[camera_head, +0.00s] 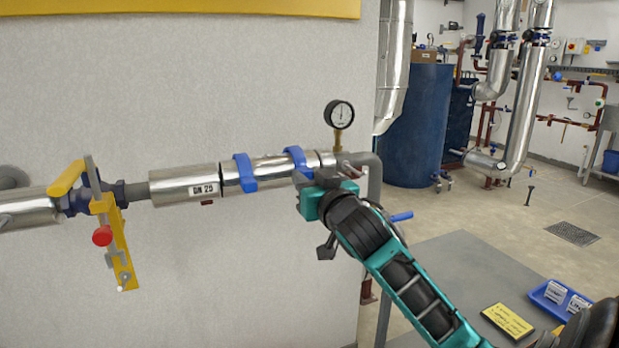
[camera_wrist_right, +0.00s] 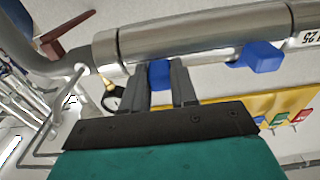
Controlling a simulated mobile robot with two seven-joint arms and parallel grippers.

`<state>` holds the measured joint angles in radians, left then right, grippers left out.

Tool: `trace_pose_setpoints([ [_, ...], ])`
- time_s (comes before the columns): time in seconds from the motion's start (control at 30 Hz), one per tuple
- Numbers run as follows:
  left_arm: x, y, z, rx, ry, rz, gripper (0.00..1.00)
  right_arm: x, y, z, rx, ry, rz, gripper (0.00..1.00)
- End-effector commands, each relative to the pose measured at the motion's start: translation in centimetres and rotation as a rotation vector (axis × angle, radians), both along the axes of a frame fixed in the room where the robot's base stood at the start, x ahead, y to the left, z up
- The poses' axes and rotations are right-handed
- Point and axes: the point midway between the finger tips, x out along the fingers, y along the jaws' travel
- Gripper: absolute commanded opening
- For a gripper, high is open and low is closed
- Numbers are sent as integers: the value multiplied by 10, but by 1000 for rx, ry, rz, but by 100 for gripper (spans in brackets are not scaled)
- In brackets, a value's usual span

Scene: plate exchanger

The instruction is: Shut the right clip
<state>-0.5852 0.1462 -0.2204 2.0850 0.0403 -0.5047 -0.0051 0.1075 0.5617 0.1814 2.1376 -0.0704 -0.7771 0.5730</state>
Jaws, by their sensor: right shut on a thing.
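The right clip (camera_head: 296,157) is a blue band over the silver pipe sleeve (camera_head: 271,169), close to the sleeve's right end. The left clip (camera_head: 245,172) is a like blue band further left. My right gripper (camera_head: 303,181) is at the lower front of the right clip. In the right wrist view its two dark fingers (camera_wrist_right: 161,85) have the blue end of the right clip (camera_wrist_right: 159,73) between them, against the sleeve. The left clip's end (camera_wrist_right: 258,55) stands out from the sleeve there. I cannot tell whether the right clip is fully closed. My left gripper is not in view.
A pressure gauge (camera_head: 339,114) stands just right of the clips, above the grey pipe elbow (camera_head: 373,172). A yellow lockout bar and red knob (camera_head: 102,236) hang at the left valve. A grey table (camera_head: 455,263) with a yellow note (camera_head: 507,320) and blue tray (camera_head: 540,297) is lower right.

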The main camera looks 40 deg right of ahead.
Motion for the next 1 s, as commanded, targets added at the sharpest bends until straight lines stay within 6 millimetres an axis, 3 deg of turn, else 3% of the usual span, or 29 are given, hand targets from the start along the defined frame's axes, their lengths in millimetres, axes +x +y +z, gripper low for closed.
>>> trace_pose_setpoints([
  [0.03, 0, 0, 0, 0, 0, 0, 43, 2, 0, -10, 11, 25, 0, 0],
  [0.2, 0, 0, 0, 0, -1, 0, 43, 2, 0, -10, 11, 24, 0, 0],
  [0.23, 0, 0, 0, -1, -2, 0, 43, 2, 0, -10, 12, 24, 0, 30],
  [0.47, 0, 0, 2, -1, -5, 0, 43, 2, -1, -7, 9, 17, -2, 52],
  [0.77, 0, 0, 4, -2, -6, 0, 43, -1, 0, -4, 5, 9, -2, 53],
  [1.0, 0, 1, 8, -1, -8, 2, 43, -29, 9, -5, 6, 12, -1, 53],
])
